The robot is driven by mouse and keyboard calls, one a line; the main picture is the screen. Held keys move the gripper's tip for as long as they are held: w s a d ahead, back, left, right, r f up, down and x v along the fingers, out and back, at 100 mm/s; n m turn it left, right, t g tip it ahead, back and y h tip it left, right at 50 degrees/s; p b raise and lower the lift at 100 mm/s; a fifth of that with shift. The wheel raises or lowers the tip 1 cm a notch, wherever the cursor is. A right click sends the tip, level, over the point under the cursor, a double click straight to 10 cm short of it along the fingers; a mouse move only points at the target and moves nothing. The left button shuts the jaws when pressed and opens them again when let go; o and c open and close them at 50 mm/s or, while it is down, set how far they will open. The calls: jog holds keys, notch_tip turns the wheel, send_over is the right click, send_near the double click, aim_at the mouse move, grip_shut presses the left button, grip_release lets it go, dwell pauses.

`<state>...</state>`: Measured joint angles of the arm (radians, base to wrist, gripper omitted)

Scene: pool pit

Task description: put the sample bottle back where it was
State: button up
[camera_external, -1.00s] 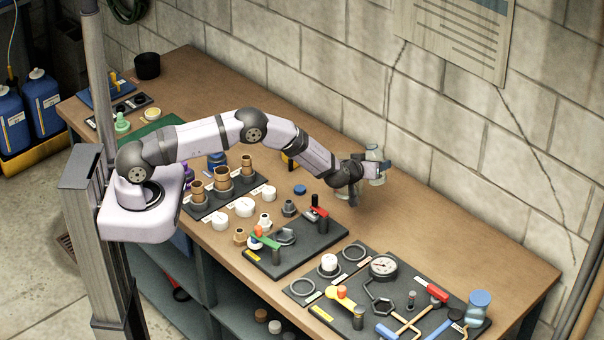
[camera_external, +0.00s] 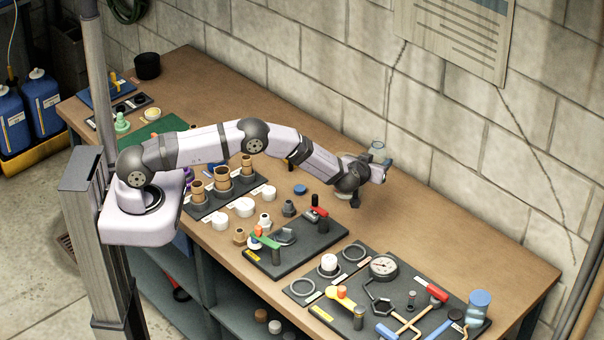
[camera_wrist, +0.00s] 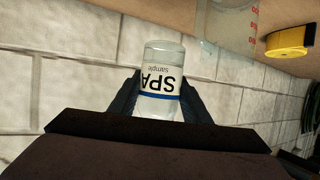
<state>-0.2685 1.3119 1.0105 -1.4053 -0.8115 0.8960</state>
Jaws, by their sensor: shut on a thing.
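The sample bottle (camera_wrist: 160,85) is a small clear bottle with a white label reading "SPA sample" and a blue stripe. The lettering is upside down in the wrist view. My gripper (camera_wrist: 157,95) is shut on it, with one dark finger on each side. In the external view my gripper (camera_external: 382,165) is above the back part of the bench near the wall. The pale top of the bottle (camera_external: 378,147) shows behind it there, while the lower part is hidden by the gripper.
A black mat (camera_external: 325,242) with fittings and a tool board (camera_external: 395,312) with a gauge lie in front. A yellow roll (camera_wrist: 287,42) and a clear vessel with red marks (camera_wrist: 228,22) show in the wrist view. The bench's right rear is clear.

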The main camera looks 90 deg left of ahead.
jog(key=shift+w+f+b, duration=0.1)
jog(key=shift+f+b, duration=0.6)
jog(key=shift+b, duration=0.05)
jog(key=w+b, duration=0.1)
jog(key=b, duration=0.1)
jog(key=shift+f+b, duration=0.15)
jog(key=shift+b, duration=0.25)
jog(key=shift+w+r+b, duration=0.25)
jog(key=shift+w+b, duration=0.05)
jog(key=shift+b, duration=0.5)
jog(key=w+d+r+m+t+h+b, duration=0.25)
jog(key=d+r+b, duration=0.35)
jog(key=b, duration=0.9)
jog(key=w+d+f+m+t+h, duration=0.2)
jog(key=d+f+m+t+h, duration=0.1)
jog(key=d+f, duration=0.3)
jog(key=shift+w+f+m+t+p, duration=0.2)
jog(key=shift+w+m+t+p, duration=0.2)
jog(key=shift+m, duration=0.45)
jog(key=shift+s+f+b, duration=0.1)
jog(key=shift+f+b, duration=0.85)
jog(key=shift+f, duration=4)
